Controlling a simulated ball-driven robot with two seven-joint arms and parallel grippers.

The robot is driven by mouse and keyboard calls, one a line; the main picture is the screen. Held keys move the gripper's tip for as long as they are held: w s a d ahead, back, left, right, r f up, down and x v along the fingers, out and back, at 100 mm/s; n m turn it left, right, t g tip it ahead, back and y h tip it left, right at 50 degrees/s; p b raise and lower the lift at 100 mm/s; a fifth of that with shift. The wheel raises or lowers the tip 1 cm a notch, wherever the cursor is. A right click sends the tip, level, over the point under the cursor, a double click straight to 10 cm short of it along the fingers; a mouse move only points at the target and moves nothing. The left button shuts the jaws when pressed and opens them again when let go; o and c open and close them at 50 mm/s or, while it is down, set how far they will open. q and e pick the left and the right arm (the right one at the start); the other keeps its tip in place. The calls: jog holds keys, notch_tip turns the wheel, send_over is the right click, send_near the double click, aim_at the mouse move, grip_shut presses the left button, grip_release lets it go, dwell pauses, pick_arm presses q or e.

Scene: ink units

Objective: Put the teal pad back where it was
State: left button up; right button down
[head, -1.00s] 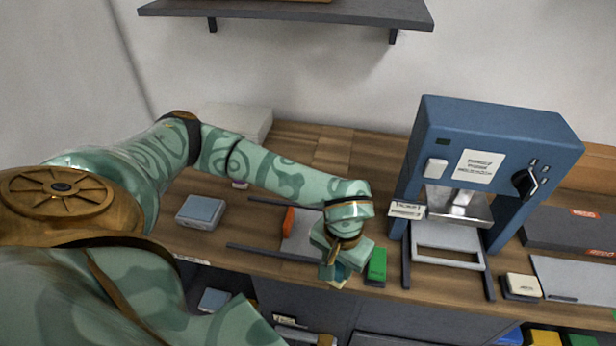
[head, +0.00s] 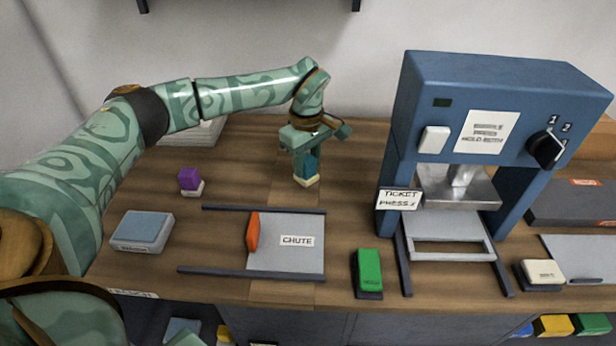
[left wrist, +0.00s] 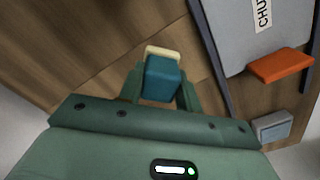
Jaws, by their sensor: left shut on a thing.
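The teal pad (head: 308,165) is a small teal block with a cream end (head: 306,182) pointing down. My left gripper (head: 305,160) is shut on it, over the back of the wooden counter behind the chute. In the left wrist view the teal pad (left wrist: 161,82) sits between the two green fingers, its cream end (left wrist: 162,53) beyond them. I cannot tell whether the cream end touches the counter. My right gripper is not in view.
A purple block on a white base (head: 190,182) stands left of the teal pad. The chute plate (head: 290,258) with an orange piece (head: 252,232) lies in front. A blue press (head: 485,95), a green block (head: 369,268) and a pale blue pad (head: 142,230) stand around.

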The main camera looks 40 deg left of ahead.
aim_at(307, 174)
pick_arm(q)
notch_tip(307, 174, down, 3)
jog(key=shift+s+b, duration=0.15)
jog(key=shift+b, duration=0.3)
jog(key=shift+f, duration=0.3)
jog(key=shift+r, duration=0.15)
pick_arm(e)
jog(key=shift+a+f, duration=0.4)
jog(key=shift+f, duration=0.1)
pick_arm(q)
jog(key=o, duration=1)
jog(key=shift+c, duration=0.2)
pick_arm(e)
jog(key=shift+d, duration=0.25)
